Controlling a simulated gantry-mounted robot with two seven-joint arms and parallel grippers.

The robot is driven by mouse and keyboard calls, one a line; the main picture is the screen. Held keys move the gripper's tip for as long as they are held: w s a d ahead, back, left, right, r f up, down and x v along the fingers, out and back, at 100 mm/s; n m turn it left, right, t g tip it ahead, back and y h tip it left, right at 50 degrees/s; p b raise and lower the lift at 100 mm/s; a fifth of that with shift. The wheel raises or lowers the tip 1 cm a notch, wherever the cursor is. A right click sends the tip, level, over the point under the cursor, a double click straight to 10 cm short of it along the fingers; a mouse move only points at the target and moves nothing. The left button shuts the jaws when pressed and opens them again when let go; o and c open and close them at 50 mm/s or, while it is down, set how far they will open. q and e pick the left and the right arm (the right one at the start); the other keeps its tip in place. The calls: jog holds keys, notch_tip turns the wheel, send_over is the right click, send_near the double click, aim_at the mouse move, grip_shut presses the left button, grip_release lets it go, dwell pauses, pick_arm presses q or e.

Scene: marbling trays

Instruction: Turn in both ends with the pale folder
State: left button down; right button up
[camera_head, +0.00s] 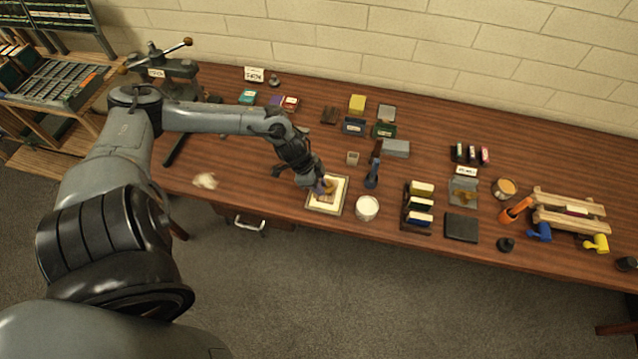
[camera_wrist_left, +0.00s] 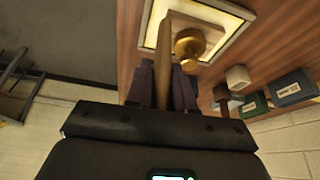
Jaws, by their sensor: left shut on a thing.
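The folder points out from the fingers over the cream board (camera_wrist_left: 233,20). I cannot tell whether its tip touches the board. A brass knob (camera_wrist_left: 189,45) stands on the board beside the folder; it also shows in the head view (camera_head: 331,187). The ends to turn in are too small to make out.
A white tub (camera_head: 367,208) stands just right of the board, with a dark blue upright tool (camera_head: 372,174) behind it. A rack of books (camera_head: 418,208) is further right. Table between cloth and board is clear.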

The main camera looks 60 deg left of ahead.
pick_arm(q)
jog(key=shift+f, duration=0.6)
dwell(0.6)
jog(key=shift+w+d, duration=0.4)
dwell(0.7)
jog(key=shift+w, duration=0.1)
jog(key=shift+w+d, duration=0.15)
jog(key=shift+d, duration=0.1)
jog(key=shift+w+d+p, duration=0.25)
jog(key=shift+w+p, duration=0.05)
jog(key=shift+p, duration=0.15)
dwell(0.4)
jog(key=shift+w+d, duration=0.1)
jog(key=shift+w, duration=0.05)
dwell(0.4)
jog(key=shift+w+d, duration=0.2)
jog(key=shift+p, duration=0.3)
dwell(0.4)
